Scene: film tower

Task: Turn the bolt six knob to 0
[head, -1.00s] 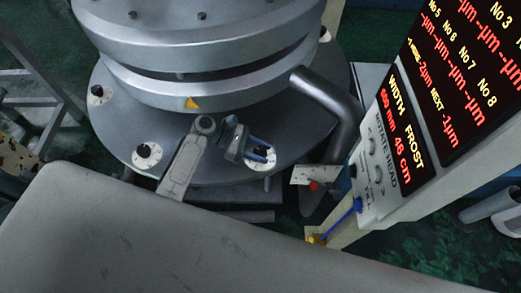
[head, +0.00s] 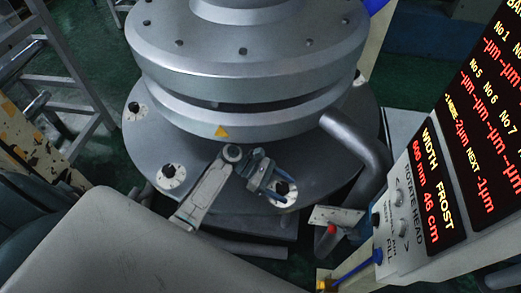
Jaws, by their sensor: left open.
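The film tower's round grey base flange (head: 145,137) carries several black knobs on white dials. One knob (head: 171,172) is at the front left, another (head: 135,108) at the far left, and one (head: 358,78) at the back right. My left gripper (head: 275,187) is open at the front right knob (head: 284,190), its fingers over or beside it. The fingers partly hide this knob and its dial. I cannot read the dial marks or tell which knob is bolt six. My right gripper is not in view.
A grey cylindrical die body (head: 240,75) with a yellow warning triangle rises behind the gripper. A thick bent pipe (head: 355,145) stands close right of it. A control panel (head: 400,215) with a red and yellow display is at the right. A metal ladder (head: 75,85) is at the left.

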